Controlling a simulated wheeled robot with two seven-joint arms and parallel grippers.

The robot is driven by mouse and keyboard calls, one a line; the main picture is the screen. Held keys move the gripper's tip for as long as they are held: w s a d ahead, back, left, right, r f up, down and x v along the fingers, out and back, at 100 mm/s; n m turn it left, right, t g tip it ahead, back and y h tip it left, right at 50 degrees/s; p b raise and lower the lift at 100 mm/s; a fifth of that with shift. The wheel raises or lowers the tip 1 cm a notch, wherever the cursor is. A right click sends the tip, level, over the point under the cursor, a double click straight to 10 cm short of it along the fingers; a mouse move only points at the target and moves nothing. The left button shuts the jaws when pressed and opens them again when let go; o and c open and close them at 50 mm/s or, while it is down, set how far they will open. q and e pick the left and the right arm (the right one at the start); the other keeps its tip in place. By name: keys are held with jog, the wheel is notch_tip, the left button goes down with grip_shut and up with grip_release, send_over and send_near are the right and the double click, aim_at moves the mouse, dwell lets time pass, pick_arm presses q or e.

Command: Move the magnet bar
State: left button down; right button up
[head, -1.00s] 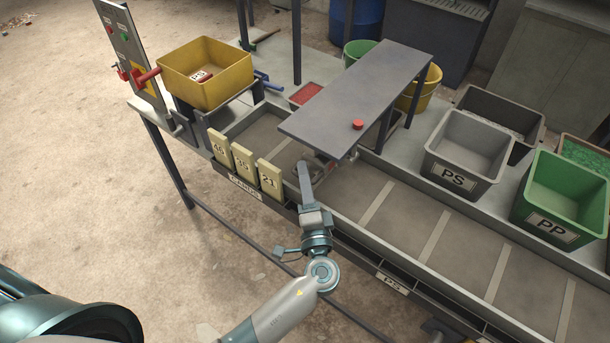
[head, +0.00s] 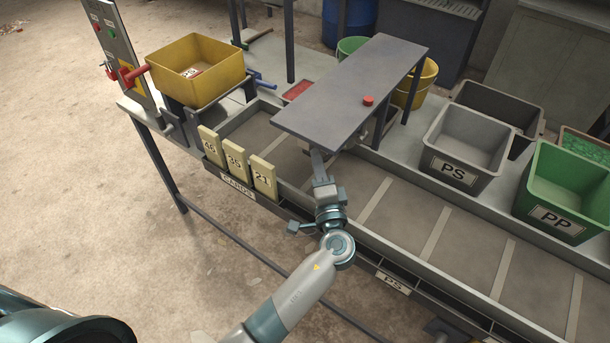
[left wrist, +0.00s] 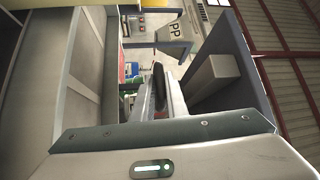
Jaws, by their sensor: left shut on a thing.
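A long grey plate (head: 350,90) stands over the conveyor, with a red knob (head: 368,100) on top near its right edge. My left gripper (head: 317,158) reaches in low under the plate's near end, where its fingertips are hidden in the head view. In the left wrist view it (left wrist: 158,98) is shut on a dark narrow piece (left wrist: 158,78), apparently part of the magnet bar. A pale block (left wrist: 214,78) sits beside the plate's underside there. Most of the bar is hidden. My right gripper is out of view.
Cards 45, 35 and 21 (head: 236,160) stand on the near rail, left of my arm. A yellow bin (head: 200,75) is at the left. The grey PS bin (head: 465,145) and green PP bin (head: 565,190) stand behind the belt (head: 430,225). The belt to the right is clear.

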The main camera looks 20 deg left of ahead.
pick_arm(q)
jog(key=shift+w+d+r+b, duration=0.1)
jog(key=shift+w+d+b, duration=0.1)
jog(key=shift+w, duration=0.3)
jog(key=shift+w+d+b, duration=0.1)
jog(key=shift+w+d, duration=0.05)
jog(key=shift+w, duration=0.35)
jog(key=c, duration=1.8)
grip_release()
